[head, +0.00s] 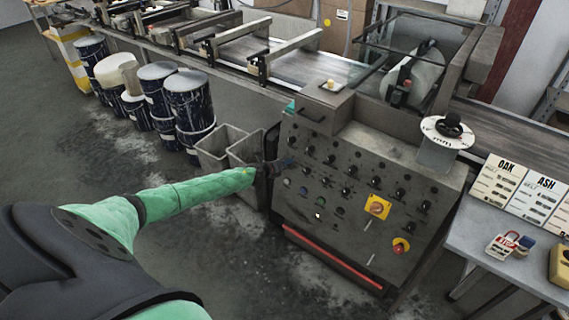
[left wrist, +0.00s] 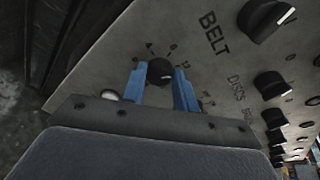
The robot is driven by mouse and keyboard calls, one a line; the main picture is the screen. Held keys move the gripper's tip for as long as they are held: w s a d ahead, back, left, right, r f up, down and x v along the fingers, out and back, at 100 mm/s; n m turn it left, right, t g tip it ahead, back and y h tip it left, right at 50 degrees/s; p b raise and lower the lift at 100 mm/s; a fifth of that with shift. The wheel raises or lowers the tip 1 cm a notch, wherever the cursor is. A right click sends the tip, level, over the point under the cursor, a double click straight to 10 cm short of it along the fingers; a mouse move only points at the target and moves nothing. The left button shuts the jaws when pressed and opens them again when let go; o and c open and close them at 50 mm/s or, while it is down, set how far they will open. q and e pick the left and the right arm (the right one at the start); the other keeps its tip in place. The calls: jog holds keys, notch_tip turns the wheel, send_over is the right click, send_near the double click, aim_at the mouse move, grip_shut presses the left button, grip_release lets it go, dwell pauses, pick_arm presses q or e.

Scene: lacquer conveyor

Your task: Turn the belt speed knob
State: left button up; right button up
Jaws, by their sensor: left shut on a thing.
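In the left wrist view, a black round knob (left wrist: 160,71) with numerals around it sits on the grey control panel (left wrist: 215,75). The printed word BELT stands to the right of this knob. My left gripper (left wrist: 158,82) has its two blue fingers on either side of the knob, shut on it. In the head view, my left gripper (head: 284,165) is at the upper left edge of the control panel (head: 345,240), and the held knob cannot be made out there.
More black knobs (left wrist: 272,84) stand close to the right of my fingers. A yellow switch plate (head: 377,207) and a yellow-backed button (head: 400,245) are lower on the panel. Grey bins (head: 215,150) stand left of it. A table (head: 500,265) with sign boards stands right.

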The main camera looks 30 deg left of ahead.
pick_arm(q)
jog(key=shift+s+d+f, duration=0.1)
jog(key=shift+d+f, duration=0.05)
jog(key=shift+f, duration=0.05)
jog(key=o, duration=0.9)
jog(key=shift+c, duration=0.2)
jog(key=shift+o, duration=0.6)
jog(key=shift+r, duration=0.1)
jog(key=v, duration=0.7)
jog(key=shift+s+b, duration=0.3)
jog(key=shift+b, duration=0.1)
pick_arm(e)
jog(key=shift+w+a+r, duration=0.1)
jog(key=shift+a+r, duration=0.05)
jog(key=shift+r, duration=0.6)
jog(key=shift+a+r, duration=0.15)
jog(key=shift+r, duration=0.55)
pick_arm(q)
jog(key=shift+r, duration=0.1)
pick_arm(e)
jog(key=shift+w, duration=0.1)
